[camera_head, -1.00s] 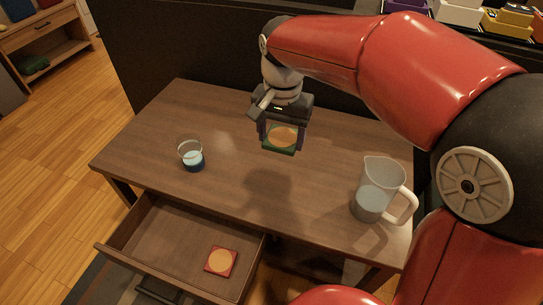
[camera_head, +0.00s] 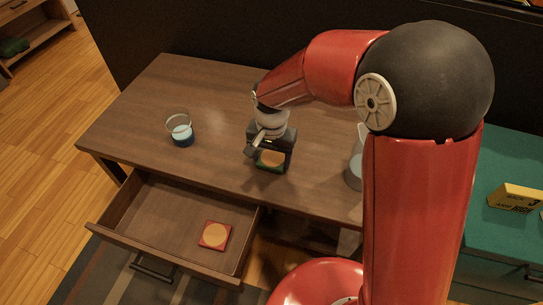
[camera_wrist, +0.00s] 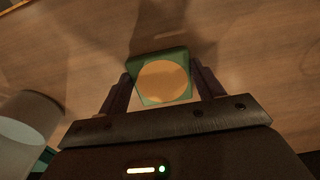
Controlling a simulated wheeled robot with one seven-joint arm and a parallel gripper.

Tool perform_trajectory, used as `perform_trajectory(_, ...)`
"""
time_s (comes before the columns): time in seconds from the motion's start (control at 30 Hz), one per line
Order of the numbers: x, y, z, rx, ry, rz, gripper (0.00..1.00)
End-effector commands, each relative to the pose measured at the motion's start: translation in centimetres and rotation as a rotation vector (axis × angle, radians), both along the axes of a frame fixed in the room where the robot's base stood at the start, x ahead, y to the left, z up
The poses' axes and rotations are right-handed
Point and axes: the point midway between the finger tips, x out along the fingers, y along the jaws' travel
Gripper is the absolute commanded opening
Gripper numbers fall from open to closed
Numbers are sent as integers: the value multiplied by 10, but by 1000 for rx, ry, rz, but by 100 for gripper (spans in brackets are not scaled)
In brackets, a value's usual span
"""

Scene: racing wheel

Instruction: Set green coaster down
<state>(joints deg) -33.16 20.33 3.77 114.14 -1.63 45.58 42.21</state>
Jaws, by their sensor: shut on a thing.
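The green coaster (camera_head: 271,160) is a square with a round tan centre. My gripper (camera_head: 270,157) is shut on it, over the front middle of the wooden table (camera_head: 150,90). In the wrist view the coaster (camera_wrist: 162,82) sits between the two fingers (camera_wrist: 163,92), and a shadow lies on the tabletop behind it. I cannot tell whether the coaster touches the table.
The open drawer (camera_head: 150,225) holds a red coaster (camera_head: 215,235). The tabletop between glass and gripper is clear.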

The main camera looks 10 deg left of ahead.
Motion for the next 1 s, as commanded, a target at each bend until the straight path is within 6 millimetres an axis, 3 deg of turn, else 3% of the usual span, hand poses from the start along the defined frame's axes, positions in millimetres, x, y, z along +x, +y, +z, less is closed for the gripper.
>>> perform_trajectory(0.4,0,0,-6,1,-1,-1,44)
perform_trajectory(0.43,0,0,-5,1,-1,-1,69)
perform_trajectory(0.57,0,0,-5,1,-1,-1,86)
perform_trajectory(0.87,0,0,-4,1,-1,-1,88)
perform_trajectory(1.0,1,1,8,3,-3,-1,88)
